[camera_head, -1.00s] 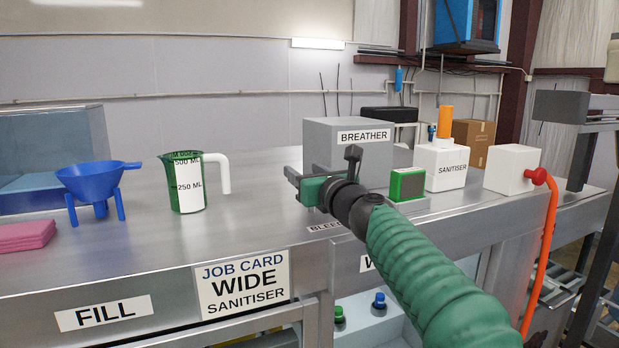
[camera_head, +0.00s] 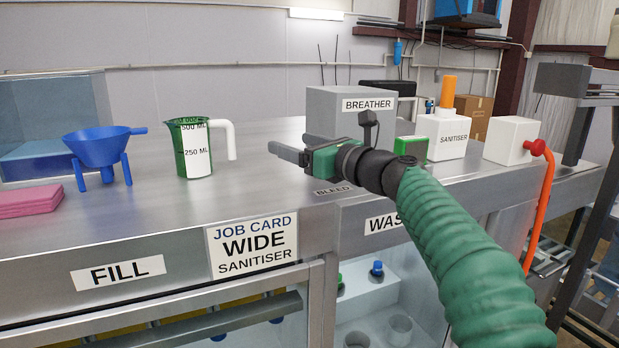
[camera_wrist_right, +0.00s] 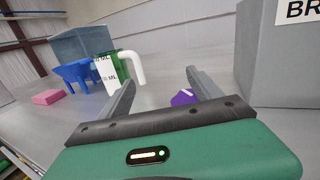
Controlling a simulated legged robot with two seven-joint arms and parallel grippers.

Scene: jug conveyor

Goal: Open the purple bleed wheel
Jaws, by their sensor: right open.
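The fingers also show in the right wrist view (camera_wrist_right: 155,92), pointing across the bench. My left gripper is out of view.
A green measuring jug (camera_head: 190,150) with a white handle and a blue funnel stand (camera_head: 97,148) stand to the left. Pink cloths (camera_head: 30,201) lie farther left. A white SANITISER container (camera_head: 440,138) stands to the right. The bench (camera_head: 250,170) between jug and gripper is clear.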

